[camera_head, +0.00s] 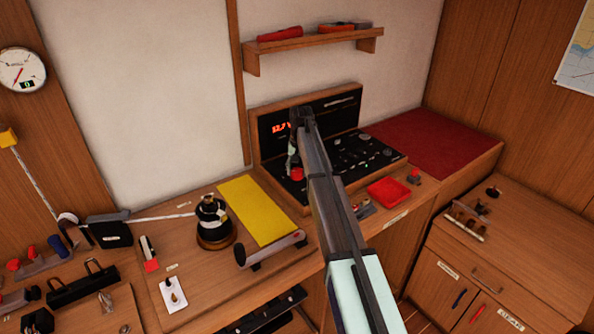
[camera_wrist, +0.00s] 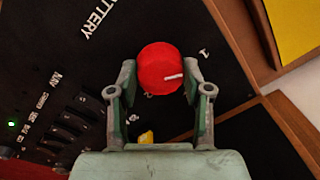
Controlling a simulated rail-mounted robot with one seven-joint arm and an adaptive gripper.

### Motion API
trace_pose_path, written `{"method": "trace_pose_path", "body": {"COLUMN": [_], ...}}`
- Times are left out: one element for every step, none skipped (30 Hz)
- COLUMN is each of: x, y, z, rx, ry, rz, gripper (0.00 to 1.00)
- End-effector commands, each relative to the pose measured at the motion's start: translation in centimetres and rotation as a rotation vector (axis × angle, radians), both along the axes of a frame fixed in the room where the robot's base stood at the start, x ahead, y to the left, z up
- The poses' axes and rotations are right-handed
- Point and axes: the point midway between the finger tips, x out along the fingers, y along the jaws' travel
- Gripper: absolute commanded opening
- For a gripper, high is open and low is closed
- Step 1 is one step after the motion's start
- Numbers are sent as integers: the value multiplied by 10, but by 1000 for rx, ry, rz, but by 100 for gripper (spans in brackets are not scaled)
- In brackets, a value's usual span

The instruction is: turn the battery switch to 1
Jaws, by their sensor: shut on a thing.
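The battery switch is a round red knob (camera_wrist: 158,62) on a black panel, under a "BATTERY" label. Its white pointer line points right in the wrist view, below the direction of the white "1" mark (camera_wrist: 204,54) at upper right. My gripper (camera_wrist: 160,76) is shut on the knob, one finger on each side. In the head view the red knob (camera_head: 297,174) shows below my gripper (camera_head: 294,156) at the panel's left part. My arm hides part of the panel there.
Small switches (camera_wrist: 75,125) and a green light (camera_wrist: 11,124) are left of the knob in the wrist view. A wooden frame (camera_head: 257,165) borders the panel. A yellow book (camera_head: 255,210) lies to its left, a red tray (camera_head: 388,191) to its right.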

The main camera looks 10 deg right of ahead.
Motion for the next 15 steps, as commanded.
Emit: {"method": "trace_pose_path", "body": {"x": [-2,-2,-2,-2,-2,-2,-2,-2,-2,-2,-2,-1,-1,-1,-1], "y": [0,0,0,0,0,0,0,0,0,0,0,0,0,0,0], "z": [-2,-2,-2,-2,-2,-2,-2,-2,-2,-2,-2,-1,-1,-1,-1], "rx": [0,0,0,0,0,0,0,-1,-1,0,0,0,0,0,0], "ry": [6,6,6,6,6,6,6,5,5,4,4,3,3,3,2], "rz": [1,1,1,1,1,1,1,1,1,0,0,0,0,0,0], "gripper": [14,14,14,14,14,56,67,75,75,75,75,75,75,75,75]}}
